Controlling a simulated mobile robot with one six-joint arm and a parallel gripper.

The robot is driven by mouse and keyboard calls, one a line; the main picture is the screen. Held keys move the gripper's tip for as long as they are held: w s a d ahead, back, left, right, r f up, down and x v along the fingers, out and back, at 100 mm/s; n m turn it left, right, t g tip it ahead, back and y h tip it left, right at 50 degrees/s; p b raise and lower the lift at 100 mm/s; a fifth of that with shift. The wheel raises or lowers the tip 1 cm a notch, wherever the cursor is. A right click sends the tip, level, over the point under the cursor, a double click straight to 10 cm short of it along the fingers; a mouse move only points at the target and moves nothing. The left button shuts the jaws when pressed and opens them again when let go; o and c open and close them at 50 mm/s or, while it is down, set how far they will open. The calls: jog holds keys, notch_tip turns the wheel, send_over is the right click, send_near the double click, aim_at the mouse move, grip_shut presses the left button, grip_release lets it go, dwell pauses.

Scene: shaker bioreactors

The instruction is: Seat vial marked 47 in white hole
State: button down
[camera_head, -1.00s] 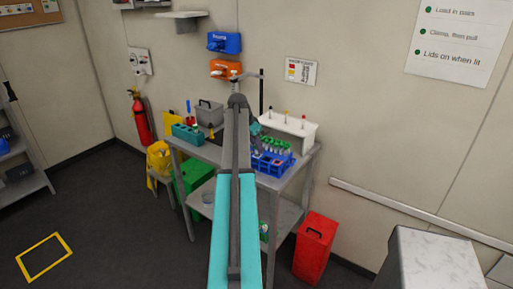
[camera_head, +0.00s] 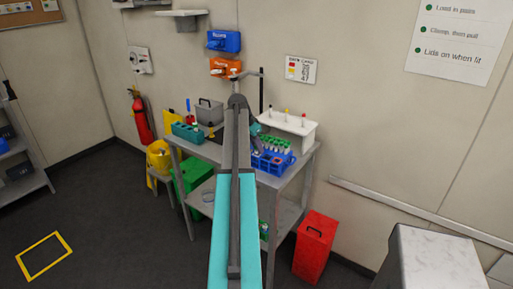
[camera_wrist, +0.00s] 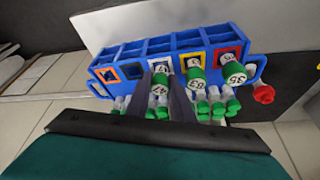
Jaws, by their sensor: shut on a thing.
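My gripper (camera_wrist: 163,98) is shut on a vial with a white cap top that looks marked 47 (camera_wrist: 159,90); green shows below it. The vial is in front of the blue rack (camera_wrist: 133,53) in the wrist view. Other green-capped vials look marked 63 (camera_wrist: 201,92) and 35 (camera_wrist: 235,74). In the head view the blue rack (camera_head: 272,164) stands on the bench, and my arm hides most of the gripper.
A red knob-like cap (camera_wrist: 263,94) is right of the rack. A white stand (camera_head: 290,124) is behind the rack on the bench. A teal block (camera_head: 187,132) and grey box (camera_head: 209,112) are at left.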

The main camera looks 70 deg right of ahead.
jog(key=shift+f, duration=0.1)
jog(key=c, duration=1.5)
grip_release()
jog(key=shift+b+v, duration=1.8)
jog(key=shift+v, duration=5.15)
